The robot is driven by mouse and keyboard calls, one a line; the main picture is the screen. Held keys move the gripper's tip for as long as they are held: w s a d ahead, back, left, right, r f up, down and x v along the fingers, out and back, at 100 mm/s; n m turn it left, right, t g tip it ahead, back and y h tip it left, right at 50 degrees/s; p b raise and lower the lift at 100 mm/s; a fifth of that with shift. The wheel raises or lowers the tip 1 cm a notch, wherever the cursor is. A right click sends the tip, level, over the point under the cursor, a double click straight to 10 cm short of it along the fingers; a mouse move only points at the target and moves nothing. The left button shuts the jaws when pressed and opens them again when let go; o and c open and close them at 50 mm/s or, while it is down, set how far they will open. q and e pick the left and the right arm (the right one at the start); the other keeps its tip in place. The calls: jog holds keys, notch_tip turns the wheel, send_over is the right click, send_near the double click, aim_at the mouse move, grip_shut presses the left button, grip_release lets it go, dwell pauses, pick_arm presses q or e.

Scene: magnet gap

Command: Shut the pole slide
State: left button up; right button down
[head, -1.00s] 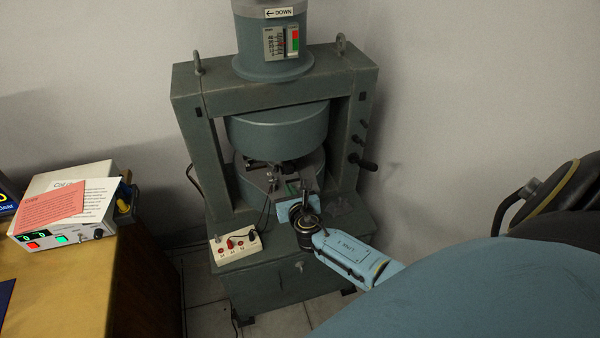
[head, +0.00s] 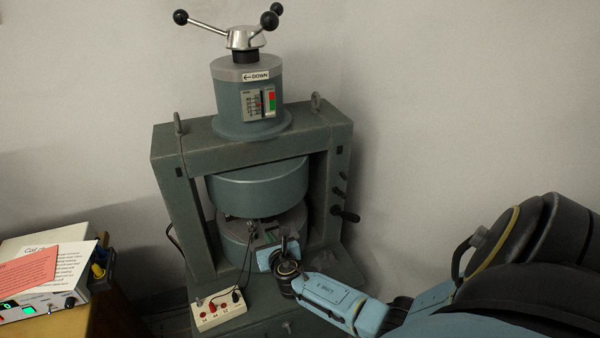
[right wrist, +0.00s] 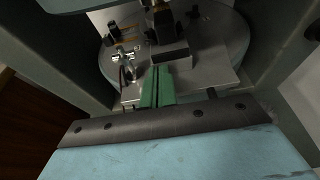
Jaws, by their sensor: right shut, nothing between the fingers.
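My right gripper (head: 270,236) is in front of the magnet gap, its light-blue body low and its green fingers pointing in. In the right wrist view the green fingers (right wrist: 157,86) are shut together with a dark seam between them, nothing held. They reach over the front of a grey metal slide plate (right wrist: 195,65). A dark block (right wrist: 168,48) stands just beyond the fingertips on this plate. I cannot tell whether they touch. The plate sits on the lower round pole (head: 232,232), under the upper pole drum (head: 258,186). My left gripper is not in view.
The magnet frame's uprights (head: 334,195) stand close on both sides of the gap. A small metal fitting (right wrist: 124,62) is left of the fingers. Cables run to a white socket box (head: 218,311) at the front. A three-knobbed handle (head: 244,38) tops the column. A desk instrument (head: 70,298) is at left.

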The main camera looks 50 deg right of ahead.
jog(key=f+p+v, duration=0.1)
jog(key=p+v, duration=0.2)
jog(key=v, duration=1)
jog(key=shift+s+a+p, duration=0.25)
jog(key=shift+s+p, duration=0.05)
jog(key=shift+s, duration=0.2)
jog(key=shift+r, duration=0.1)
